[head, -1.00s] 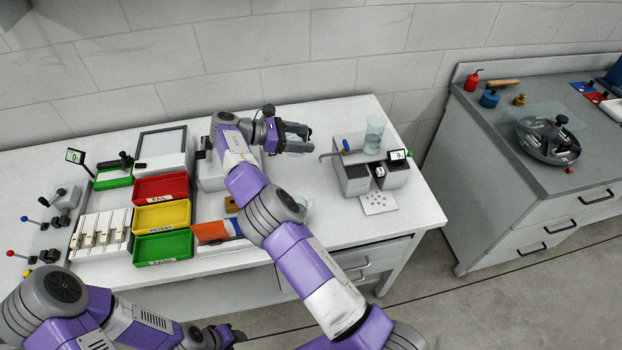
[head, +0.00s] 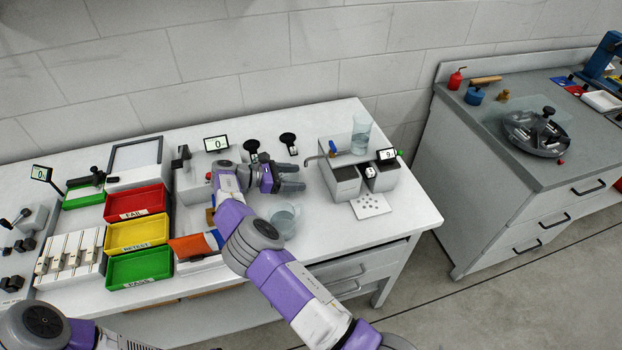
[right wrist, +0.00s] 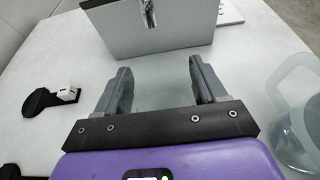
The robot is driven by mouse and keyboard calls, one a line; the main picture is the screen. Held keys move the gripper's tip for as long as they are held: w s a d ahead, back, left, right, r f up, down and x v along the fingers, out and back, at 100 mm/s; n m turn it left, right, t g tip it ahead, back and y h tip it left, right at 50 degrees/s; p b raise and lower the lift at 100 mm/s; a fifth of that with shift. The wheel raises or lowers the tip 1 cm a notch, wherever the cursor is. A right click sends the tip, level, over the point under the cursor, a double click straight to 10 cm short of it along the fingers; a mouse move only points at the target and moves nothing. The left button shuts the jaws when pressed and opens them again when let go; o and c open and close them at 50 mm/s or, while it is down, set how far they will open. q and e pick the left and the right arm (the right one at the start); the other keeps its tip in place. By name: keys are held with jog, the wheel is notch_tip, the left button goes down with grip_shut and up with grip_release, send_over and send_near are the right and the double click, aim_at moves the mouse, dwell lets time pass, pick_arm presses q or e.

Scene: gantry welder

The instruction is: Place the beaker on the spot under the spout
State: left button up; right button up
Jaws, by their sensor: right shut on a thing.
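The clear beaker (head: 285,220) with a side handle stands upright on the white table, nearer me than my right gripper. It also shows at the right of the right wrist view (right wrist: 300,120), outside the fingers. My right gripper (head: 292,178) is low over the table, its fingers pointing right toward the grey dispenser (head: 345,183). My left gripper is out of view.
A tall glass cylinder (head: 361,134) stands on the dispenser. Red (head: 137,202), yellow (head: 138,233) and green trays (head: 140,266) lie at left. Table between beaker and plate is clear.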

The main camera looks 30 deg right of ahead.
aim_at(326, 176)
jog(key=d, duration=0.2)
jog(key=shift+s+d, duration=0.3)
jog(key=shift+s, duration=0.05)
jog(key=b+x, duration=0.1)
jog(key=x, duration=0.2)
jog(key=shift+d+r, duration=0.15)
jog(key=shift+d, duration=0.05)
jog(key=shift+a, duration=0.1)
jog(key=shift+f, duration=0.3)
jog(key=o, duration=1)
jog(key=shift+a+r, duration=0.1)
jog(key=shift+r, duration=0.05)
jog(key=p+v, duration=0.1)
jog(key=v, duration=1)
jog(key=shift+a+r, duration=0.1)
jog(key=shift+a, duration=0.25)
